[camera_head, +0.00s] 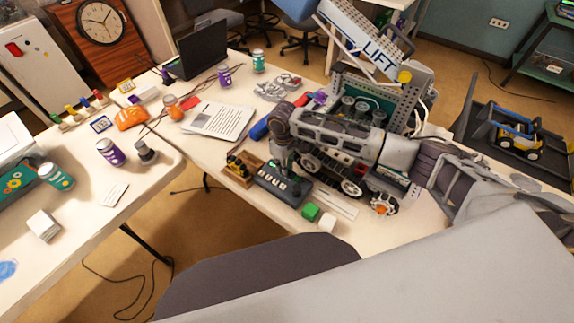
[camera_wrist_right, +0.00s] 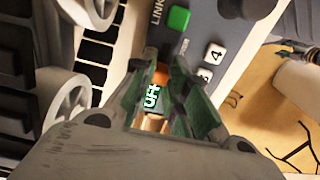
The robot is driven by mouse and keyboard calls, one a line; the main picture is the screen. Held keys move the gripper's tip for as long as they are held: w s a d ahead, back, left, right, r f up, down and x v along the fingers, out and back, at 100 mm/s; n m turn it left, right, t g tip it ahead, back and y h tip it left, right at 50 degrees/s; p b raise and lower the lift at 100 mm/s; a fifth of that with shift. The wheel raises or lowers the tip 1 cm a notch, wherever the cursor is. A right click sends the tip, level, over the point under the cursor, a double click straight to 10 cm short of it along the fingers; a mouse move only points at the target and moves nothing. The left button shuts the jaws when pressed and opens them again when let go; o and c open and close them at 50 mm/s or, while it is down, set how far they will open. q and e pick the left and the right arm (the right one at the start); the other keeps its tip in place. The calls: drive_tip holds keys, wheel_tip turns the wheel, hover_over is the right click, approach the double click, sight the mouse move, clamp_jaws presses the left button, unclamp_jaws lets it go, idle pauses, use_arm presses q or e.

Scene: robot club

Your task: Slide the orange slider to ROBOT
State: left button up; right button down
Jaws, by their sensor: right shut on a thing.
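The grey control box (camera_head: 283,187) sits near the front edge of the table in the head view. In the right wrist view its panel (camera_wrist_right: 232,35) shows a green button (camera_wrist_right: 178,18), white keys marked 3 and 4, and part of the word LINK. The orange slider (camera_wrist_right: 160,76) shows between the fingertips of my right gripper (camera_wrist_right: 163,88). The fingers are shut on it and hide most of it and its track. In the head view my right gripper (camera_head: 284,158) reaches down onto the box. Bright lettering between the fingers is hard to read. My left gripper is not in view.
A wheeled robot (camera_head: 350,188) and a tower marked LIFT (camera_head: 380,58) stand close behind the box.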

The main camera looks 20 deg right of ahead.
drive_tip(key=c, duration=1.4)
unclamp_jaws()
drive_tip(key=shift+w+a, duration=0.2)
drive_tip(key=shift+w, duration=0.05)
drive_tip(key=shift+s+d+r, duration=0.1)
drive_tip(key=shift+r, duration=0.1)
wheel_tip(320, 180, up, 12)
drive_tip(key=shift+f, duration=0.15)
